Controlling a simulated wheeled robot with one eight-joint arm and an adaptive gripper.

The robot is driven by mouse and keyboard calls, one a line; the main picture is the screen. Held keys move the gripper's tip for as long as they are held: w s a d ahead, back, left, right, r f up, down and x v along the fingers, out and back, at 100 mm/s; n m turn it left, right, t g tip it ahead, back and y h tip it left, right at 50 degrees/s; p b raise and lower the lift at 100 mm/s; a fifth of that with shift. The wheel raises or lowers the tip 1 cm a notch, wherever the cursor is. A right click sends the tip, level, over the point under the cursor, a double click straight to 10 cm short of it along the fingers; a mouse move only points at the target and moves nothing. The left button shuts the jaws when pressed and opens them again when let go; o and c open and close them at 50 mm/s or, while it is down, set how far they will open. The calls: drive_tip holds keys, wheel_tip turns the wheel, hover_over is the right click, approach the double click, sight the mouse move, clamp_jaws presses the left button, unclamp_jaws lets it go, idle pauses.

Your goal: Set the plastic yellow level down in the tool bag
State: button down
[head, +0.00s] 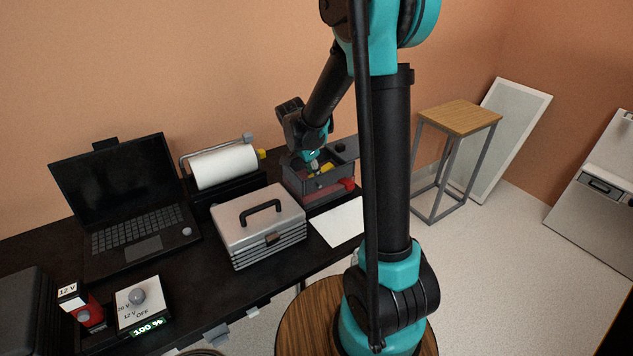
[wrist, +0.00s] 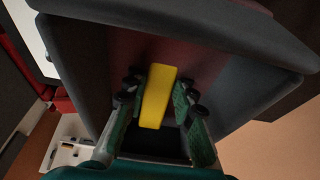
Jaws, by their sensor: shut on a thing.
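The yellow level (wrist: 157,97) is a flat yellow bar between the green-padded fingers of my gripper (wrist: 157,92) in the wrist view. My gripper is shut on it. The tool bag (wrist: 190,25) surrounds the level in that view, its grey walls on several sides and a dark reddish inside. In the head view the dark grey tool bag (head: 303,188) stands at the right end of the black table. My gripper (head: 314,160) points down at its opening. Whether the level touches the bag's bottom cannot be told.
A silver toolbox (head: 258,225) stands left of the bag, with a paper roll (head: 223,167) behind it. A red tool (head: 330,190) shows at the bag's front. A white sheet (head: 338,222) lies before the bag. A laptop (head: 125,205) is further left.

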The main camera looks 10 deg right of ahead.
drive_tip(key=shift+d+g+y, duration=0.3)
drive_tip(key=shift+g+y, duration=0.1)
drive_tip(key=shift+y, duration=0.4)
drive_tip(key=shift+w+g+y, duration=0.15)
drive_tip(key=shift+g+y, duration=0.15)
drive_tip(key=shift+y, duration=0.5)
drive_tip(key=shift+f, duration=1.4)
drive_tip(key=c, duration=1.3)
unclamp_jaws()
drive_tip(key=shift+f, duration=0.1)
drive_tip(key=shift+o, duration=0.2)
wheel_tip(320, 180, up, 12)
drive_tip(key=shift+a+r, duration=0.1)
drive_tip(key=shift+r, duration=0.05)
